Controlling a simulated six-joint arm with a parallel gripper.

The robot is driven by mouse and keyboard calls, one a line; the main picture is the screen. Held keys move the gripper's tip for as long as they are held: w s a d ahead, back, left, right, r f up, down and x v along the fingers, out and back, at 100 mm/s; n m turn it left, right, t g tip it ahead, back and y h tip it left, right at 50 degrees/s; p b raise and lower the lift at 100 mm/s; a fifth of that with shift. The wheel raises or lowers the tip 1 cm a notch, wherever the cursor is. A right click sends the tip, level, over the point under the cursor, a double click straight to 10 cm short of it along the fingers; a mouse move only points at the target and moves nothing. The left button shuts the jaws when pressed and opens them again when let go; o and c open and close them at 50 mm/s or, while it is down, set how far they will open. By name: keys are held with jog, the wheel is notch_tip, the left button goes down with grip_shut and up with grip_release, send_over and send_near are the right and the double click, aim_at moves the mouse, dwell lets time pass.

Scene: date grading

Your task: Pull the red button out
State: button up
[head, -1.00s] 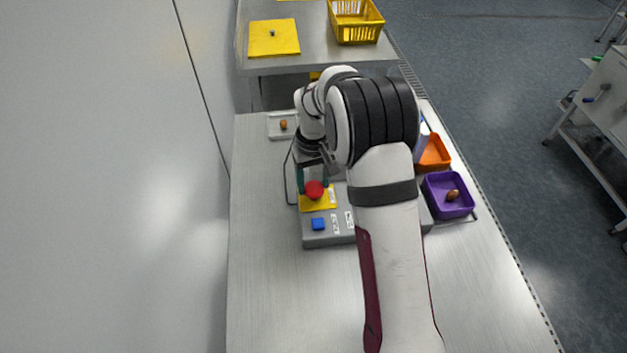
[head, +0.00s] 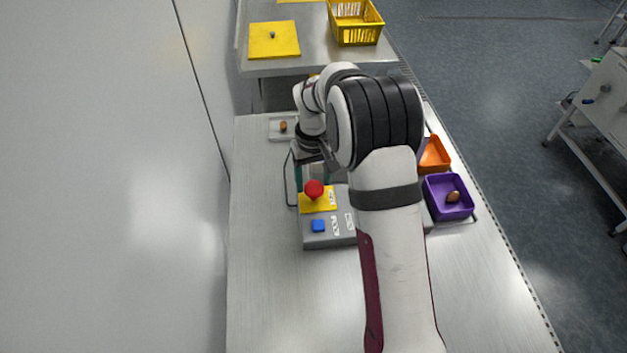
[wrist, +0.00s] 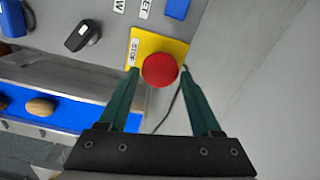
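The red button (head: 314,189) is a round mushroom head on a yellow plate (head: 318,207) marked STOP, on the grey control box (head: 318,241). In the head view a short red stem shows under its head. My gripper (wrist: 159,70) has teal fingers, one on each side of the red button in the wrist view (wrist: 160,71). A narrow gap shows between each fingertip and the button, so the gripper is open and holds nothing. In the head view the fingers are just behind the button, partly hidden by my arm.
A blue button (head: 318,226) sits in front of the yellow plate. A black switch (wrist: 83,36) is on the same panel. A purple tray (head: 436,198) with a date and an orange tray (head: 434,154) stand at right. The table's left front is clear.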

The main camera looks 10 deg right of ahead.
aim_at(313, 185)
jog(key=o, duration=0.3)
notch_tip(313, 185, up, 16)
jog(key=shift+f, duration=0.15)
dwell(0.4)
